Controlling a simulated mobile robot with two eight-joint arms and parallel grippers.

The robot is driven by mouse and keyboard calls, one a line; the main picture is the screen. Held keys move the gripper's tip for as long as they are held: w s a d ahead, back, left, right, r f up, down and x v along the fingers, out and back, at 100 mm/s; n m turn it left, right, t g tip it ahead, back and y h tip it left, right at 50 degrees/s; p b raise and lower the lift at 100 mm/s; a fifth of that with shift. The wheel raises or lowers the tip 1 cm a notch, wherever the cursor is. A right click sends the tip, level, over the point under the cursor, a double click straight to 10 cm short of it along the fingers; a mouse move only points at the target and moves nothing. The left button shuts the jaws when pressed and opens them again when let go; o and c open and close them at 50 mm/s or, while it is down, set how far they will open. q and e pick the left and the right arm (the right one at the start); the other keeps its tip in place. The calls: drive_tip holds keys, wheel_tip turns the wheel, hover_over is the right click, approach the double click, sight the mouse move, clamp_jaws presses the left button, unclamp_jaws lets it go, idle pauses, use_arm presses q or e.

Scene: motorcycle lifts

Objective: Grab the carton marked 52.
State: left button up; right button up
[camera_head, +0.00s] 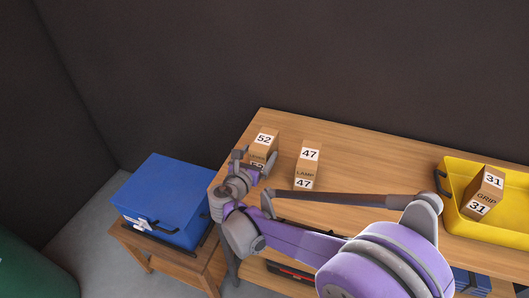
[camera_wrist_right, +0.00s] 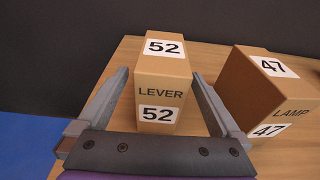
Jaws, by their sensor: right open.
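The carton marked 52 (camera_head: 264,143) is a small brown box, labelled LEVER, standing upright near the left end of the wooden bench (camera_head: 350,160). In the right wrist view the carton marked 52 (camera_wrist_right: 163,90) stands between my open fingers, with gaps on both sides. My right gripper (camera_head: 255,164) is open at the near side of this carton and hides part of its lower front. The right gripper (camera_wrist_right: 163,93) also shows in the wrist view, holding nothing. My left gripper is not in view.
The carton marked 47 (camera_head: 308,164), labelled LAMP, stands close to the right of carton 52. A yellow tray (camera_head: 451,174) holds the carton marked 31 (camera_head: 485,192) at the right. A blue box (camera_head: 168,193) sits on a lower wooden stand left of the bench. A dark wall rises behind.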

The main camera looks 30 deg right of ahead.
drive_tip(key=x, duration=0.4)
drive_tip(key=shift+s+d+r, duration=0.1)
drive_tip(key=shift+s+r, duration=0.05)
drive_tip(key=shift+w+d, duration=0.25)
drive_tip(key=shift+w, duration=0.05)
